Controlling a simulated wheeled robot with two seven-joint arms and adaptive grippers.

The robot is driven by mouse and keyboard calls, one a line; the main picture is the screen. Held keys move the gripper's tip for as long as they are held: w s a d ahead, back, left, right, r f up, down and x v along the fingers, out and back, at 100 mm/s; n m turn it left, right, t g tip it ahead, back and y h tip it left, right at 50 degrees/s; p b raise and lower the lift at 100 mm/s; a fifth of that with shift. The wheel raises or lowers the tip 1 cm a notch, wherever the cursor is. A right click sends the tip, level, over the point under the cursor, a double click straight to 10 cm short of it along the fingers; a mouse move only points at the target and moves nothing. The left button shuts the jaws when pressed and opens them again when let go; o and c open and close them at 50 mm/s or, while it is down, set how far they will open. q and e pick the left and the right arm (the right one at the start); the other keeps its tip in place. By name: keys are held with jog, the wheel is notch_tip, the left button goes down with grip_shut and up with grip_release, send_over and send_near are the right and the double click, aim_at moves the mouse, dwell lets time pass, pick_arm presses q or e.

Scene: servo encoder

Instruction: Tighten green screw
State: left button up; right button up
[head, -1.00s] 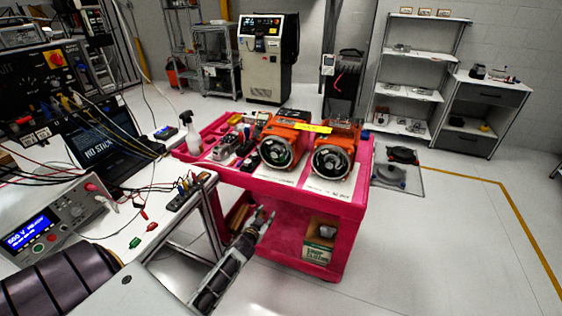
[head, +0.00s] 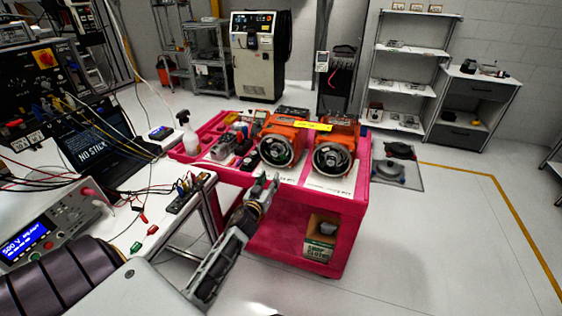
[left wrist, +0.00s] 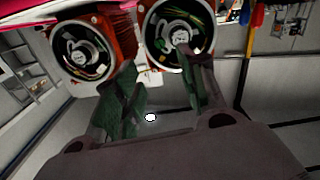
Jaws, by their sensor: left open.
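Two orange servo motors with open round encoder faces sit side by side on the pink cart (head: 300,235): the left motor (head: 281,140) and the right motor (head: 333,148). Both faces also show in the left wrist view, one at upper left (left wrist: 80,50) and one at upper middle (left wrist: 178,35). My left gripper (head: 268,182) is at the cart's front edge, below and in front of the left motor. It is open and empty; its fingers (left wrist: 160,85) reach up toward the motors. My right gripper is not in view.
The workbench at left holds a power supply (head: 45,232), a laptop (head: 90,140) and loose test leads. A spray bottle (head: 188,132) and small parts stand on the cart's left. A cardboard box (head: 320,238) is on the lower shelf.

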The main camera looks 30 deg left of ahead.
aim_at(283, 158)
pick_arm(q)
jog(key=shift+w, duration=0.2)
dwell(0.5)
jog(key=shift+x, duration=6.7)
jog(key=shift+a, duration=0.1)
grip_shut()
